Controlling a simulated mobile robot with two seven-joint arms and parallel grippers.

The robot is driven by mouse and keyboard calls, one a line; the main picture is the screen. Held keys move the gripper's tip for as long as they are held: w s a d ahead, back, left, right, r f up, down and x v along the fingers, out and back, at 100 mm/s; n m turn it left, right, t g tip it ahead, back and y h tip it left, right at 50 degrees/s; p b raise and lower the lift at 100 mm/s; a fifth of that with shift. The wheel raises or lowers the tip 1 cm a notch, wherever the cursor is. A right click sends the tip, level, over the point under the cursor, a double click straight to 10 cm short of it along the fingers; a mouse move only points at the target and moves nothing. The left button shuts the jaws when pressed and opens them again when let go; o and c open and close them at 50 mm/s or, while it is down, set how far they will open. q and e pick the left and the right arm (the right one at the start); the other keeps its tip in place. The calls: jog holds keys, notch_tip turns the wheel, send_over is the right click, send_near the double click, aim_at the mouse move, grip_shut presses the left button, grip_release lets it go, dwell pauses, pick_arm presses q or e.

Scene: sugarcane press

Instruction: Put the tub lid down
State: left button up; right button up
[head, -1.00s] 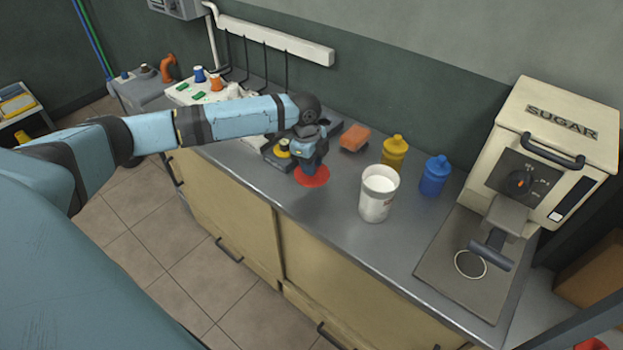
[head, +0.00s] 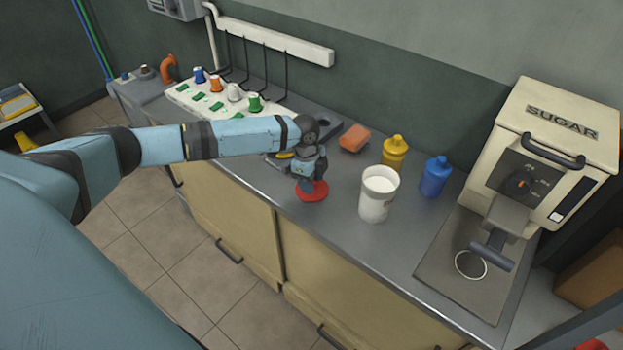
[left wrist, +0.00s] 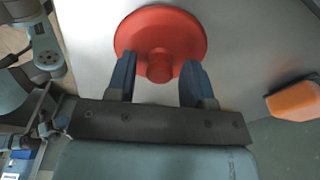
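The tub lid (head: 318,195) is a red disc with a central knob. It appears to lie flat on the grey counter, left of the white tub. In the left wrist view the lid (left wrist: 185,38) shows whole, its knob (left wrist: 160,68) toward my fingers. My left gripper (head: 311,182) is just above the lid. Its two blue fingers (left wrist: 158,84) stand apart on either side of the knob, with gaps, holding nothing. The white tub (head: 377,203) stands uncovered, with white contents. My right gripper does not show.
An orange sponge (head: 354,138), a yellow bottle (head: 394,154) and a blue bottle (head: 434,177) stand behind the tub. The sugar machine (head: 545,150) is at the right. A white panel with coloured knobs (head: 215,105) is at the back left. The counter front between lid and tub is clear.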

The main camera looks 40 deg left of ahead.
pick_arm(q)
notch_tip(320, 180, up, 12)
jog(key=a, duration=0.1)
jog(key=shift+a+r, duration=0.15)
jog(key=shift+a, duration=0.05)
dwell(0.4)
jog(key=shift+s, duration=0.1)
dwell(0.4)
